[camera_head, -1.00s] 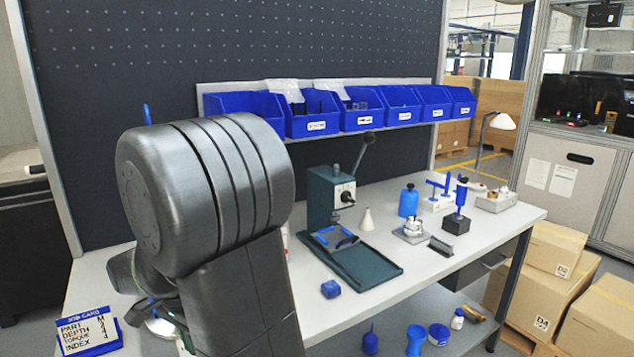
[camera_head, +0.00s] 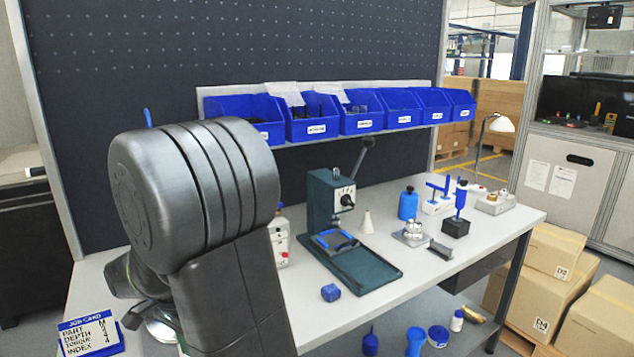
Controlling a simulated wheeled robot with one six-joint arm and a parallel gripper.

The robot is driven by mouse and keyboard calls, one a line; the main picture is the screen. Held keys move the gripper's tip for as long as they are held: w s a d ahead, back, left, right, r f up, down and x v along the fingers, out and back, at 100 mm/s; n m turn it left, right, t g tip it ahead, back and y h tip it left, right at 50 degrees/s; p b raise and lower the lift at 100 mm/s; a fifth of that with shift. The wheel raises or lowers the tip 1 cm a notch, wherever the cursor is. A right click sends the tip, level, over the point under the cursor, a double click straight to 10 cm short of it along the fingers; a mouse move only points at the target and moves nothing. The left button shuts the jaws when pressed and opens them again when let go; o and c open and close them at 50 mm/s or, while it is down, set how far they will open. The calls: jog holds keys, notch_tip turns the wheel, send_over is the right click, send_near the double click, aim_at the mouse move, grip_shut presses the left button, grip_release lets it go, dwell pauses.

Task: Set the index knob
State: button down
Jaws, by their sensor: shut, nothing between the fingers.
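A dark green bench press (camera_head: 322,200) stands on the bench, with a lever tilted up to the right. A white dial with a dark knob (camera_head: 345,197) is on its front; its setting is too small to read. A blue job card (camera_head: 88,335) at the lower left lists part, depth, torque and index; its values are hard to read. My arm (camera_head: 190,190) fills the left of the view, and my gripper does not show. I cannot tell whether another knob is hidden behind the arm.
A pale box with red marks (camera_head: 280,243) stands partly behind my arm. A white cone (camera_head: 366,221), blue bottle (camera_head: 408,204) and small fixtures stand right. Blue bins (camera_head: 310,118) line the shelf behind.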

jog(key=shift+w+a+p, duration=0.3)
jog(key=shift+a+p, duration=0.05)
jog(key=shift+s+a, duration=0.1)
jog(key=shift+a, duration=0.05)
dwell(0.4)
jog(key=shift+s+a, duration=0.15)
jog(key=shift+a, duration=0.05)
notch_tip(320, 180, up, 6)
jog(key=p, duration=0.5)
jog(key=shift+d, duration=0.1)
